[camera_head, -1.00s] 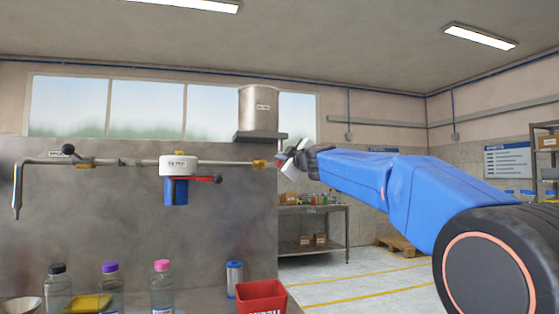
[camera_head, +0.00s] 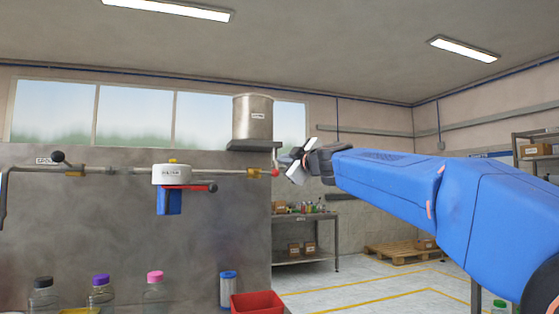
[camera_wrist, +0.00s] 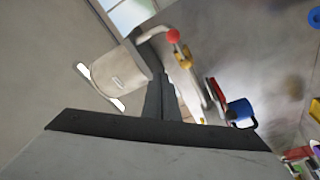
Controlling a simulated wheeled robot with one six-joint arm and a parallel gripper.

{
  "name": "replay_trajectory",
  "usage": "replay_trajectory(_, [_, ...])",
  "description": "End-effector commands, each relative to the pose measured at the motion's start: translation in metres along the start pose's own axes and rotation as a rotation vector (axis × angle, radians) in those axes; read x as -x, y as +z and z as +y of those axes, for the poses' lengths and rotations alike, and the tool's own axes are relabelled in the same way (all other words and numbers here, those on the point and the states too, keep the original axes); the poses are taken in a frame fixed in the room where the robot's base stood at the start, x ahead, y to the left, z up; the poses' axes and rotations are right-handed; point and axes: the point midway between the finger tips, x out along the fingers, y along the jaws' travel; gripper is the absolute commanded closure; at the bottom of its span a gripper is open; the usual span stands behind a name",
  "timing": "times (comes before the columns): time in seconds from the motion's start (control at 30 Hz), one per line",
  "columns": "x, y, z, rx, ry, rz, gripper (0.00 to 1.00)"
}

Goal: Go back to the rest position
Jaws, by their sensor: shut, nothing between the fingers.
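My gripper (camera_head: 297,165) is held out in the air at the right of the pipe in the head view, its fingers together and empty. In the wrist view its dark fingers (camera_wrist: 160,88) are closed against each other. A red knob (camera_head: 275,172) at the right end of the pipe appears just left of the gripper. I cannot tell whether they touch. The red knob also shows in the wrist view (camera_wrist: 173,35), beyond the fingers.
A grey tank (camera_head: 252,118) sits on a wall bracket. A white feeder unit (camera_head: 171,174) with a blue part hangs on the pipe. Below stand bottles with black, purple (camera_head: 101,281) and pink caps, a blue-white canister (camera_head: 228,289) and a red bin (camera_head: 258,302).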

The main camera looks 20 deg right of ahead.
Motion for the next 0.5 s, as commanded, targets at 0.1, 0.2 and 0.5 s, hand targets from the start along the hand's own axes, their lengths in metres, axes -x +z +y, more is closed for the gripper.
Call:
replay_trajectory(0.1, [0.01, 0.0, -0.001, -0.001, 0.0, 0.0, 1.0])
replay_trajectory(0.2, [0.013, 0.0, -0.001, -0.002, 0.0, 0.0, 1.0])
replay_trajectory(0.5, [0.025, 0.0, -0.019, -0.035, -0.038, -0.001, 1.0])
